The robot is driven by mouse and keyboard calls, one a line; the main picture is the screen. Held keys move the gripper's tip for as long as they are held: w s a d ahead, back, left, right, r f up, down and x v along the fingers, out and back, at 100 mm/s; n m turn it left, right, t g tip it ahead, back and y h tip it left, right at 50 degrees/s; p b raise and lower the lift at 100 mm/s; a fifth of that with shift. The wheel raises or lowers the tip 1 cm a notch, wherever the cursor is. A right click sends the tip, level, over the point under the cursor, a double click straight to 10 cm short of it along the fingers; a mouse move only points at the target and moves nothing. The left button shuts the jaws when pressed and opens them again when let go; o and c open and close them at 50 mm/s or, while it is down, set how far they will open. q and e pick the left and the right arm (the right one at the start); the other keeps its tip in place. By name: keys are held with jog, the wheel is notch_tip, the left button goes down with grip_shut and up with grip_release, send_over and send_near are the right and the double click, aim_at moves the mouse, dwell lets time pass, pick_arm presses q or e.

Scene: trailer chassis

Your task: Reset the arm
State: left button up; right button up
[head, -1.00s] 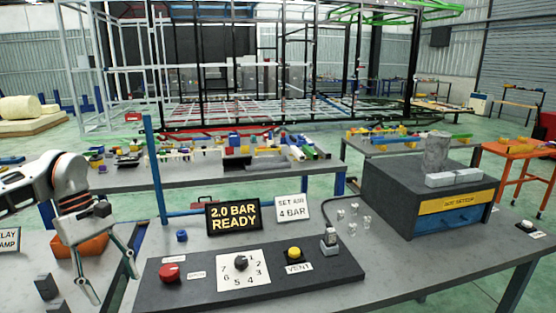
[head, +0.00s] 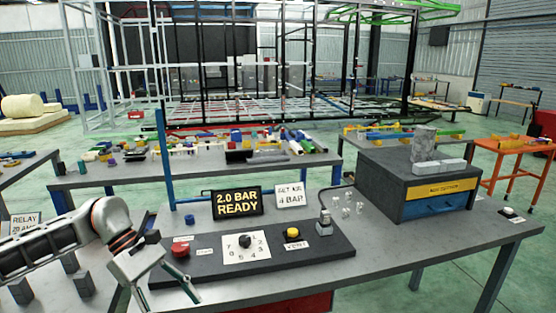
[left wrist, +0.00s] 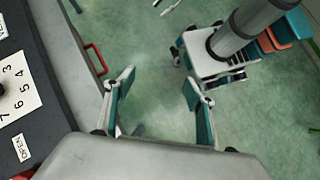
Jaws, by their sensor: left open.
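My left gripper (head: 168,286) is at the lower left of the head view, by the near left corner of the black control panel (head: 320,246). It is open and empty, pointing down. In the left wrist view its two fingers (left wrist: 160,105) stand wide apart over green floor, with nothing between them. The panel carries a red knob (head: 180,249), a numbered dial (head: 245,241) and a yellow button (head: 292,233). A display (head: 237,204) reads "2.0 BAR READY". A sign (head: 290,195) reads "SET AIR 4 BAR". My right gripper is in neither view.
A dark box with a blue drawer (head: 440,205) stands at the right of the grey table (head: 400,262). Small dark blocks (head: 82,284) lie at the left, near my arm. In the left wrist view, a red handle (left wrist: 96,58) sticks out beside the table edge.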

pick_arm(q)
jog(key=s+d+r+n+t+h, duration=0.15)
jog(key=d+n+t+h, duration=0.35)
jog(key=d+n, duration=0.5)
jog(key=s+d+n+t+h, duration=0.25)
jog(key=d+n+h, duration=0.5)
jog(key=d, duration=0.45)
jog(key=w+a+f+n+t+y, duration=0.1)
jog(key=a+f+n+t+y, duration=0.45)
jog(key=n, duration=0.65)
jog(key=w+a+f+n+t+y, duration=0.2)
jog(key=a+f+n+t+y, duration=0.4)
jog(key=n, duration=0.6)
jog(key=s+a+f+n+g+y, duration=0.2)
jog(key=s+a+f+n, duration=0.3)
jog(key=f, duration=0.5)
jog(key=s+a+f+n+g+y, duration=0.3)
jog(key=s+a+f+n, duration=0.3)
jog(key=s+f+n, duration=0.3)
notch_tip(320, 180, down, 2)
jog(key=s+y, duration=0.1)
jog(key=s, duration=0.1)
jog(key=shift+s+a+f+g+y, duration=0.15)
jog(key=shift+s+f+g+y, duration=0.1)
jog(key=shift+s+g+y, duration=0.1)
